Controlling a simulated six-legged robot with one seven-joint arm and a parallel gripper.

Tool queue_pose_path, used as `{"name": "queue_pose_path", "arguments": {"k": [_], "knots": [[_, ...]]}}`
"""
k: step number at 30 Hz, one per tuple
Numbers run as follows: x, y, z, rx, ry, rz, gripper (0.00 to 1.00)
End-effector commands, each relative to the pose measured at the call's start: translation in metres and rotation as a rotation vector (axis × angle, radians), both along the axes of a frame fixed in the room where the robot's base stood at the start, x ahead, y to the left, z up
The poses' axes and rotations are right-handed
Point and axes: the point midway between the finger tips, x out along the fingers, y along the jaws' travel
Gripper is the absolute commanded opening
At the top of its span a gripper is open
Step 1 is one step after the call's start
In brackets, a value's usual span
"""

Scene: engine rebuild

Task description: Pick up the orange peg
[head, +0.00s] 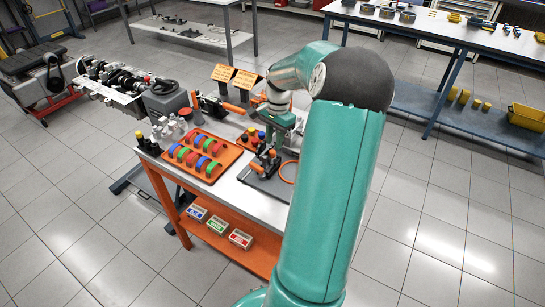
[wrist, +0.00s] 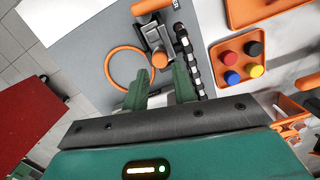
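In the wrist view, a round orange end (wrist: 160,60) shows on a grey metal fixture (wrist: 156,38); I cannot tell whether it is the orange peg or part of the fixture. A small orange tray (wrist: 219,75) to its right holds red, black, blue and yellow pegs; none of these looks orange. My gripper (wrist: 161,88) is open, with its two green fingers apart, just below the orange end in the picture. I see nothing gripped. In the head view my gripper is small and partly lost among the bench items.
An orange ring (wrist: 126,68) lies on the grey mat (wrist: 95,45) beside the fixture. A dark shaft (wrist: 187,62) stands close to the right finger.

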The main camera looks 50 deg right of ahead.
Motion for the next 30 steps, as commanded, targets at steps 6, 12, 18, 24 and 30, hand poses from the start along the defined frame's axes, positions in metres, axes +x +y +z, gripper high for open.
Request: {"name": "queue_pose_path", "arguments": {"k": [6, 12, 18, 24, 30], "knots": [[0.000, 0.006, -0.032, 0.003, 0.002, 0.001, 0.27], [0.000, 0.007, -0.037, 0.000, 0.000, 0.000, 0.27], [0.000, 0.007, -0.036, 0.000, 0.001, 0.000, 0.05], [0.000, 0.007, -0.036, 0.000, 0.001, 0.000, 0.00], [0.001, 0.006, -0.028, -0.003, 0.001, 0.001, 0.00]]}}
